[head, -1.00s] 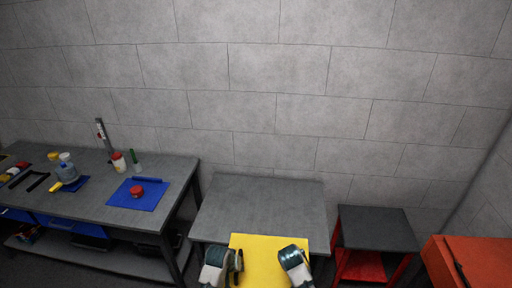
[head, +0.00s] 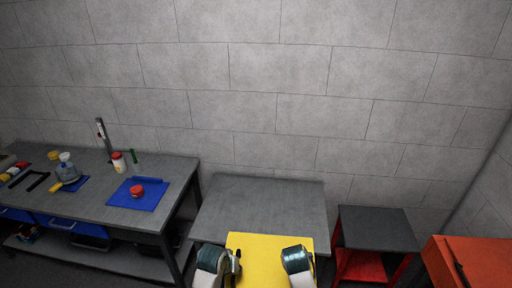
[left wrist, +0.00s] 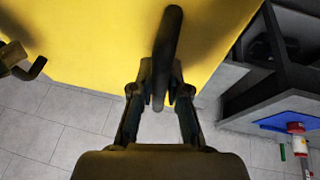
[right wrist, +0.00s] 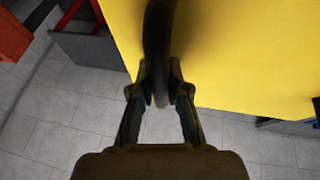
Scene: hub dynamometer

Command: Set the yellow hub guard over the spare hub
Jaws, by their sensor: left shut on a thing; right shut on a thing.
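The yellow hub guard (head: 262,258) is a flat-faced yellow panel at the bottom middle of the head view, in front of the grey table. It fills the upper part of the left wrist view (left wrist: 90,40) and of the right wrist view (right wrist: 240,50). My left gripper (left wrist: 160,92) is shut on a dark bar handle (left wrist: 168,45) on the guard. My right gripper (right wrist: 160,90) is shut on a second dark handle (right wrist: 158,40). The guard's lower part is cut off in the head view. I cannot pick out the spare hub in any view.
A bare grey table (head: 260,205) stands behind the guard. A workbench (head: 95,205) at left carries a blue mat (head: 150,200), a red-topped part (head: 137,190) and bottles. A dark-topped red stand (head: 375,228) and an orange cabinet (head: 475,255) are at right.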

